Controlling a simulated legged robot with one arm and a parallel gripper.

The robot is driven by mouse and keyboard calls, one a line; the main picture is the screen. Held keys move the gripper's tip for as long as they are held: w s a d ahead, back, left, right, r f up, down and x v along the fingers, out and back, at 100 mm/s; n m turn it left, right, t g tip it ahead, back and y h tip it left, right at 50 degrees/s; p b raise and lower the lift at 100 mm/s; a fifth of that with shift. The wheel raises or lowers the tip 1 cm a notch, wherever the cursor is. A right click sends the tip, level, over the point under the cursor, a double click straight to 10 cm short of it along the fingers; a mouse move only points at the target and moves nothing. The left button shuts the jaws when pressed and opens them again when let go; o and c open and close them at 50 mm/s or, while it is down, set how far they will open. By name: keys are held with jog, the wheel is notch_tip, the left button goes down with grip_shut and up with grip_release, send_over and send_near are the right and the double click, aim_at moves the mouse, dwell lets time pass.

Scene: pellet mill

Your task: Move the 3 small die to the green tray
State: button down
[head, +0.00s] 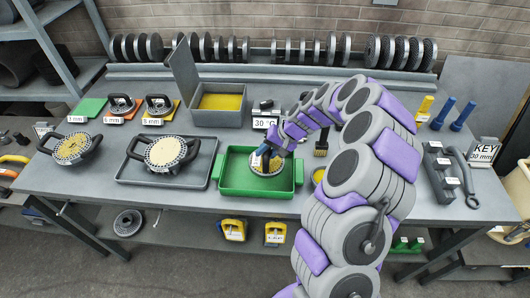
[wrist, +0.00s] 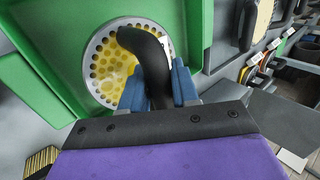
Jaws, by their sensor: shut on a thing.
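The green tray (head: 228,182) stands near the middle front of the bench. My gripper (head: 264,152) is above it, its blue fingers shut on the black handle of a small die (head: 268,166). In the wrist view the die (wrist: 104,66) is a round grey plate with yellow-looking holes, and the fingers (wrist: 158,88) close around its handle (wrist: 146,50). The die is within the tray's outline; I cannot tell if it touches the floor. Two small dies with black handles sit at back left, one on an orange mat (head: 122,104), one on a yellow mat (head: 160,105).
A green mat (head: 88,109) at far left is bare. A larger die sits in a grey tray (head: 125,171), another (head: 72,148) further left. An open grey box (head: 215,117) stands behind the green tray.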

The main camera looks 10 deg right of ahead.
aim_at(252, 165)
jog(key=shift+a+r, duration=0.1)
jog(key=shift+a, duration=1.45)
jog(key=shift+d+f, duration=0.2)
jog(key=shift+d, duration=0.35)
jog(key=shift+d+f, duration=0.15)
jog(key=shift+d, duration=0.4)
jog(key=shift+d+f+b, duration=0.2)
jog(key=shift+f+b, duration=0.1)
jog(key=shift+b, duration=0.1)
jog(key=shift+a+f+b, duration=0.2)
jog(key=shift+a+f, duration=0.15)
jog(key=shift+a, duration=0.25)
jog(key=shift+a+f+b, duration=0.15)
jog(key=shift+a+f, duration=0.15)
jog(key=shift+a, duration=0.3)
jog(key=shift+d, duration=1.1)
jog(key=shift+a+f, duration=0.2)
jog(key=shift+a, duration=0.95)
jog(key=shift+a+f, duration=0.2)
jog(key=shift+d+f+b, duration=0.3)
jog(key=shift+f+b, duration=0.05)
jog(key=shift+f, duration=0.05)
jog(key=shift+a+f, duration=0.2)
jog(key=shift+a, duration=0.35)
jog(key=shift+a+f, duration=0.2)
jog(key=shift+a, duration=0.35)
